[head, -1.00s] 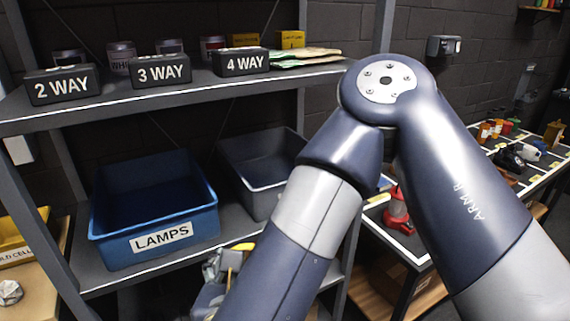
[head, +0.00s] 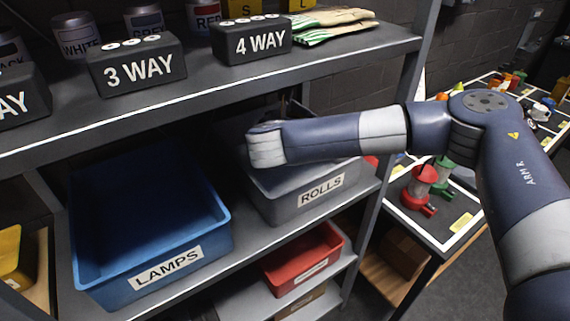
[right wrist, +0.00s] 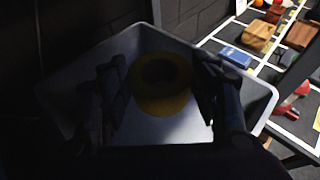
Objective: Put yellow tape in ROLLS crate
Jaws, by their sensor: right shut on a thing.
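The yellow tape (right wrist: 160,84) is a roll with a dark hole, seen between the fingers of my right gripper (right wrist: 160,78) in the right wrist view. The gripper is shut on it and holds it over the open grey crate. In the head view the ROLLS crate (head: 318,198) is grey with a white label and sits on the middle shelf. My right wrist (head: 268,146) reaches across its opening and hides much of the inside, along with the fingers and the tape. My left gripper is not in view.
The blue LAMPS crate (head: 150,275) stands left of the grey crate. The upper shelf edge (head: 215,100) runs above both, holding the 3 WAY (head: 137,68) and 4 WAY (head: 250,40) blocks. A red bin (head: 303,262) is on the shelf below.

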